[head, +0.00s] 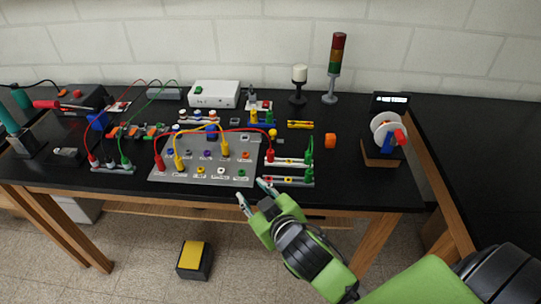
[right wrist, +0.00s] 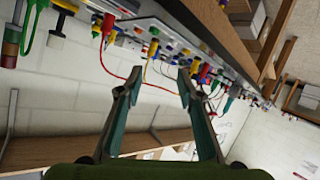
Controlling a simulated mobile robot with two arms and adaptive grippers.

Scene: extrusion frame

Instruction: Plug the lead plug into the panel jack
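The grey jack panel (head: 192,181) lies at the middle of the bench, with several coloured jacks. A red plug (head: 159,161) stands at its left edge, and a red lead arcs from it to another red plug (head: 270,155) by the white strips on the right. Two yellow plugs (head: 178,161) (head: 224,149) joined by a yellow lead stand on the panel. Which plug is the task's lead plug I cannot tell. My right gripper (head: 254,190) is open and empty at the bench's front edge, just below the panel's right corner; its fingers spread in the right wrist view (right wrist: 157,88). My left gripper is out of view.
Green plugs (head: 309,157) stand at the strips' right end. Another set of leads is at the left (head: 109,163). A cable reel (head: 386,131), signal tower (head: 336,68) and white box (head: 214,95) stand farther back.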

